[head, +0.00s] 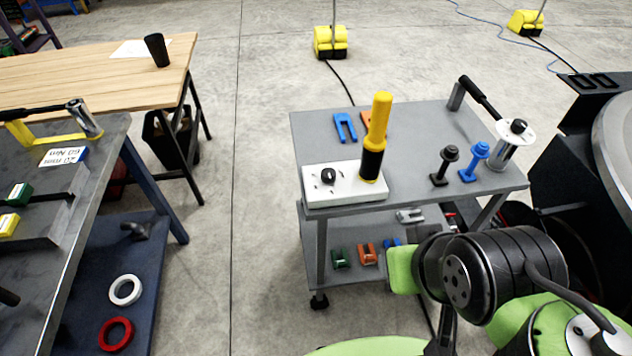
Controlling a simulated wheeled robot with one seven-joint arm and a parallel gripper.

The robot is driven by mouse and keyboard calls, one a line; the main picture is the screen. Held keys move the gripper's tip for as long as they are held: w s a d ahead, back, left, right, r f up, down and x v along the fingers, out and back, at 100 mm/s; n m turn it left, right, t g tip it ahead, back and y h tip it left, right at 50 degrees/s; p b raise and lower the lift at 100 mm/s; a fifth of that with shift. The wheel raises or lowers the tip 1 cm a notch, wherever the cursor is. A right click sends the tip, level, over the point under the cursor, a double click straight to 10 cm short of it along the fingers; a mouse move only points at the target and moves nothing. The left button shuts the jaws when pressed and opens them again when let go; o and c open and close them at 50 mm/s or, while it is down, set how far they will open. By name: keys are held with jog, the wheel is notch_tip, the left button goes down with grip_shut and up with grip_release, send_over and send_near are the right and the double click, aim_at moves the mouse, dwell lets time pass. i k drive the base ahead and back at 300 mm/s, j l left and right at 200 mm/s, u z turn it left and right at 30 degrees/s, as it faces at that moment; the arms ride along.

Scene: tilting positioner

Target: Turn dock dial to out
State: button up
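The dock is a white box (345,194) at the front left corner of the grey cart top. Its dial is a small black knob (328,176) on the left of the box's top face, with small dark marks around it. The marks are too small to read, so I cannot tell which setting the dial points to. A yellow and black cylindrical tool (377,137) stands upright on the right part of the dock. My arm's black and green links show at the lower right, in front of the cart. My gripper's fingertips are not visible, and nothing touches the dial.
The grey cart (424,128) also carries a blue fork-shaped piece (345,128), a black peg (445,165), a blue peg (474,162) and a lever-handled device (503,148). Several small clamps lie on its lower shelf. A workbench (92,250) stands left, with open floor between.

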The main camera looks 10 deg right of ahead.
aim_at(328, 175)
jog(key=i+j, duration=0.15)
jog(key=j, duration=0.2)
jog(key=i+j, duration=0.2)
jog(key=j, duration=0.15)
jog(key=i+j, duration=0.15)
jog(key=j, duration=0.2)
jog(key=i+j, duration=0.2)
jog(key=j, duration=0.15)
